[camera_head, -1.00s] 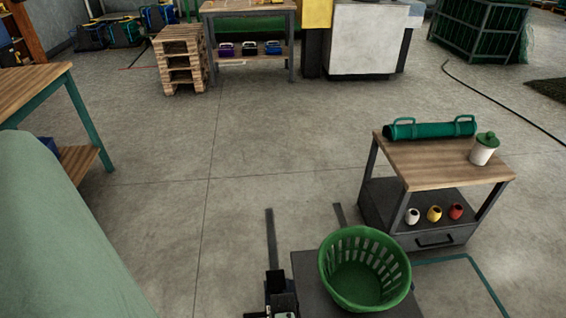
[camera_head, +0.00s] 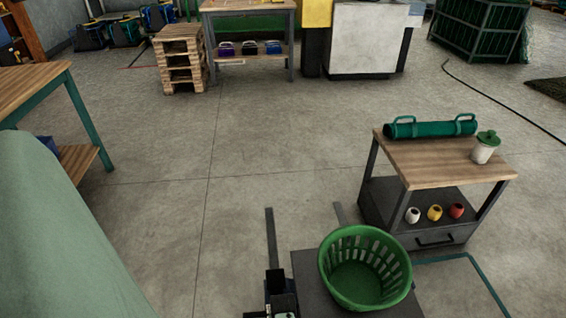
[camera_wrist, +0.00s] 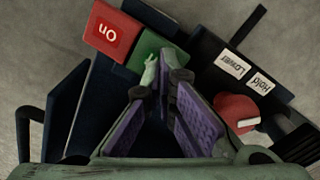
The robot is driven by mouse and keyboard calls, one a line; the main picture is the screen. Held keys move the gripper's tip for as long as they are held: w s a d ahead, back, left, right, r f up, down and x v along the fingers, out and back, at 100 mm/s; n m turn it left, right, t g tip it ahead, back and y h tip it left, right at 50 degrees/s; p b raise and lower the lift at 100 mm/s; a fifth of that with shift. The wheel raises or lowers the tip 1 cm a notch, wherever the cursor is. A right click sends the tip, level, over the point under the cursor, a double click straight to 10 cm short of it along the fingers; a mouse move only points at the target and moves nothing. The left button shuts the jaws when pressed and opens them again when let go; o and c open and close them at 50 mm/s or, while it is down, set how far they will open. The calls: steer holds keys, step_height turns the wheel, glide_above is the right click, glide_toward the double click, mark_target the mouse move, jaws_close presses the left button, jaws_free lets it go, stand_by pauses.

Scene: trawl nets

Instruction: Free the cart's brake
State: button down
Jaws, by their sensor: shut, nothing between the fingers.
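The cart (camera_head: 310,275) is a dark platform with forks at the bottom of the head view.
A green basket (camera_head: 350,290) stands on the cart. A wood-topped trolley (camera_head: 440,165) with a green roll, a lidded jar and small pots stands at right. A workbench (camera_head: 30,85) is at left. The mid-floor is clear.

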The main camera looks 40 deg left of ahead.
steer(key=shift+f+b, duration=0.6)
steer(key=shift+f, duration=0.3)
steer(key=shift+r, duration=0.1)
step_height(320, 180, up, 7)
steer(key=p, duration=0.7)
stand_by(0.7)
